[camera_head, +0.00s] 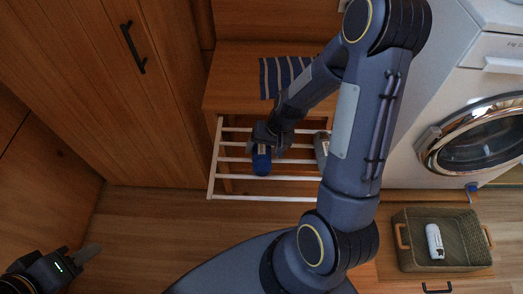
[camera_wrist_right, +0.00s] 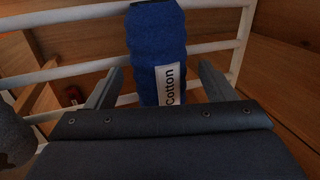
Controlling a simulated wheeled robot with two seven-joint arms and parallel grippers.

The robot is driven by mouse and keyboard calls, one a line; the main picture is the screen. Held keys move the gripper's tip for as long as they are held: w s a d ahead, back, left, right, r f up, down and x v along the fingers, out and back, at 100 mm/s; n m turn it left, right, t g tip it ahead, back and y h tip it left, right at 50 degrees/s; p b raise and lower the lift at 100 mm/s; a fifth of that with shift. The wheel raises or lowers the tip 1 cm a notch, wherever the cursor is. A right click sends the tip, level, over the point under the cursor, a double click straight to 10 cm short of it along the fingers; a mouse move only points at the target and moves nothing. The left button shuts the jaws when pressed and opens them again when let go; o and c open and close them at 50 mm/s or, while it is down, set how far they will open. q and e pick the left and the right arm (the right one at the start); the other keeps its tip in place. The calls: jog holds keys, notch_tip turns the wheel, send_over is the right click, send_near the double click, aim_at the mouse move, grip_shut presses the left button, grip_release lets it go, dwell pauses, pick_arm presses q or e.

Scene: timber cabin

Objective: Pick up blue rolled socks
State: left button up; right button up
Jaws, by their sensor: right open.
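The blue rolled socks (camera_head: 261,160) lie on the white slatted rack (camera_head: 213,172) under the wooden bench. In the right wrist view the socks (camera_wrist_right: 157,45) are a blue roll with a white "Cotton" label. My right gripper (camera_head: 266,143) reaches down to the socks. In the right wrist view its open fingers (camera_wrist_right: 160,75) stand on either side of the roll, with gaps visible on both sides. The lower end of the roll is hidden by the gripper body. My left gripper (camera_head: 84,257) is at the lower left, far from the socks; its opening is unclear.
A grey item (camera_head: 321,148) sits on the rack to the right, partly behind my right arm. A striped cloth (camera_head: 272,76) lies on the bench. A washing machine (camera_head: 430,165) stands right. A basket (camera_head: 408,258) holds a white bottle (camera_head: 434,241). Floor at left is clear.

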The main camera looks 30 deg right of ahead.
jog(key=shift+w+a+f, duration=0.1)
jog(key=shift+a+f, duration=0.05)
jog(key=shift+f, duration=0.4)
jog(key=c, duration=1.1)
jog(key=shift+r, duration=0.1)
